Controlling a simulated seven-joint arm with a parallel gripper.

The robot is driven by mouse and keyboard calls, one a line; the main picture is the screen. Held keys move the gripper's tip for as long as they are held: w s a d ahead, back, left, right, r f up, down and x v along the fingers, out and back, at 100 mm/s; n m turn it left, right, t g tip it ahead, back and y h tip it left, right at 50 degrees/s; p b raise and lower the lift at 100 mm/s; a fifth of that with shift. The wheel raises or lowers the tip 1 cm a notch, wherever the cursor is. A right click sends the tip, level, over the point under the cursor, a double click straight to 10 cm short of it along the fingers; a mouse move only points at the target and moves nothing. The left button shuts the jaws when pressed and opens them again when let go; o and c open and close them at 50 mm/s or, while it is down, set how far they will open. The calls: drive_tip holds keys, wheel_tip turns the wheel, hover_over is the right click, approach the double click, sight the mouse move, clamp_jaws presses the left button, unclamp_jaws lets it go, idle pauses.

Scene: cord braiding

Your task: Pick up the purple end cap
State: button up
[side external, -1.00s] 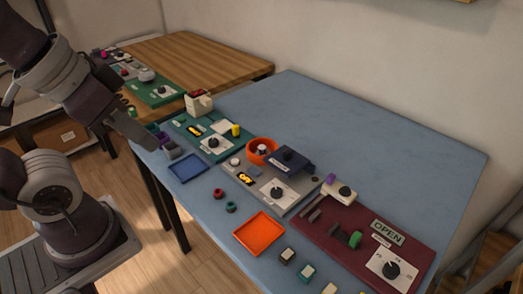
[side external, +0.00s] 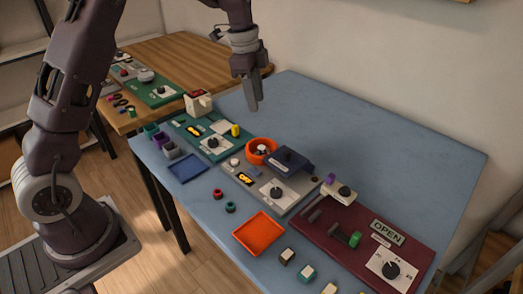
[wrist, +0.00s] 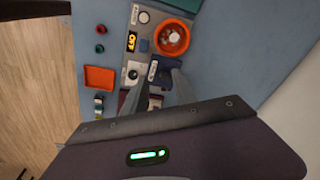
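The purple end cap (side external: 329,179) is a small purple piece at the left end of a cream block with a black knob (side external: 344,192), at the back of the maroon panel (side external: 399,227). My gripper (side external: 254,106) is high above the table, to the left of the cap and pointing down. In the wrist view my gripper (wrist: 160,76) shows its two fingers apart with nothing held between them.
An orange round bowl (side external: 252,154) and a raised dark blue block (side external: 288,158) stand between my gripper and the maroon panel. An orange tray (side external: 259,233) and several small caps lie in front. The back of the blue table (side external: 390,150) is clear.

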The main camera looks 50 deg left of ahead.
sight(261, 147)
drive_tip(key=w+a+f+m, duration=0.1)
drive_tip(key=f, duration=0.3)
drive_tip(key=w+a+f+m+g, duration=0.1)
drive_tip(key=w+f+m, duration=0.1)
drive_tip(key=f, duration=0.3)
drive_tip(key=w+a+f+m, duration=0.2)
drive_tip(key=f, duration=0.2)
drive_tip(key=shift+w+f+y, duration=0.1)
drive_tip(key=shift+f+y, duration=0.05)
drive_tip(key=shift+y, duration=0.25)
drive_tip(key=shift+m+g, duration=0.3)
drive_tip(key=shift+m, duration=0.1)
drive_tip(key=f, duration=0.8)
drive_tip(key=shift+w, duration=0.3)
drive_tip(key=shift+c, duration=0.3)
clamp_jaws()
